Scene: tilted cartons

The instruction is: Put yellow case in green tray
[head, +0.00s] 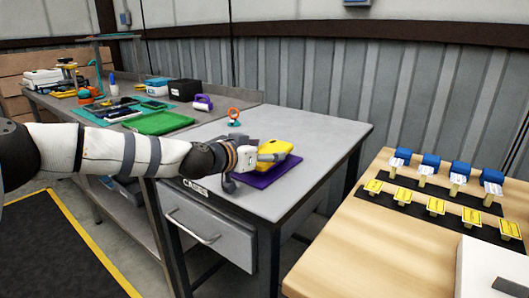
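The yellow case (277,149) lies over a purple mat (262,178) on the grey table. My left gripper (273,157) reaches in from the left, and a grey finger lies against the near side of the case. The far finger is hidden, so I cannot tell whether it grips the case. The green tray (158,123) lies flat on the workbench to the left, beyond my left arm, and looks empty. My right gripper is not in view.
An orange and teal object (233,117) stands behind the case, and a purple-handled object (203,103) near the green tray. Black box (186,89) and tools crowd the bench behind. A wooden table (375,245) with yellow and blue pieces is at right. The grey table's right side is clear.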

